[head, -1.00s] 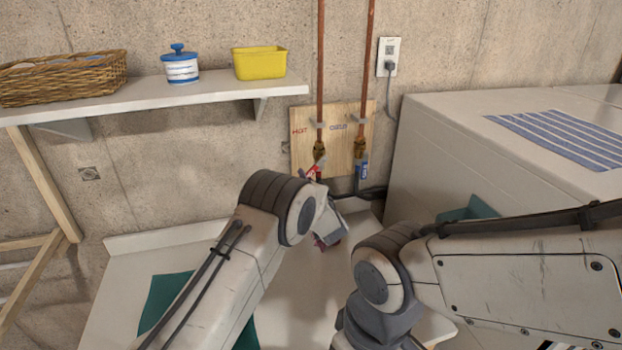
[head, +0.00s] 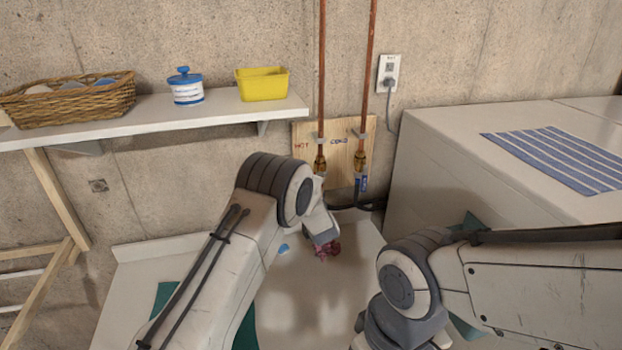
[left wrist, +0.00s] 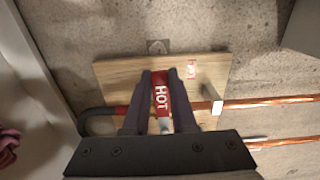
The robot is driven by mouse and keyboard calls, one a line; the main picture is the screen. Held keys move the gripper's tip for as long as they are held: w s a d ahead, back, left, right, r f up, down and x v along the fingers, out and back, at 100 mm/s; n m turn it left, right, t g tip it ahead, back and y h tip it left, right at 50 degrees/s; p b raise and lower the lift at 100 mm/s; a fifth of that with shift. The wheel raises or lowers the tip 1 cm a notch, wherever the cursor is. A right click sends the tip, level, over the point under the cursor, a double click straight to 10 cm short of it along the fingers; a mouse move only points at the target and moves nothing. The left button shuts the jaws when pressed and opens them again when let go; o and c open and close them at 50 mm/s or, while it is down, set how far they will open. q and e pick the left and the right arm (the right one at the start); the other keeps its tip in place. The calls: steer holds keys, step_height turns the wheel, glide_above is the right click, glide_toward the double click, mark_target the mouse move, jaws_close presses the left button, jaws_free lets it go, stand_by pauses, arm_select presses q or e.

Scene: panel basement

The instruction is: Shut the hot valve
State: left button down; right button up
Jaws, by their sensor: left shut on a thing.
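The hot valve's red handle, marked HOT (left wrist: 161,92), lies between the fingers of my left gripper (left wrist: 161,80) in the left wrist view. The gripper is shut on it. There the handle runs crosswise to its copper pipe (left wrist: 262,101). In the head view the hot pipe (head: 321,80) and brass fitting (head: 320,163) show, but my left arm hides the handle and gripper. The cold valve's blue handle (head: 362,184) hangs in line with its pipe (head: 368,80), to the right. My right gripper is out of view.
The valves sit before a wooden board (head: 340,142). A shelf (head: 160,122) at left holds a basket (head: 70,100), a blue-lidded tub (head: 186,88) and a yellow bin (head: 262,84). A white appliance (head: 440,150) stands right. A dark red cloth (head: 327,251) lies below the valves.

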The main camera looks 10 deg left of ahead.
arm_select(q)
steer(key=shift+r, duration=0.2)
steer(key=shift+d, duration=0.1)
steer(key=c, duration=0.7)
jaws_free()
steer(key=b+v, duration=0.4)
steer(key=v, duration=0.6)
steer(key=shift+s, duration=0.2)
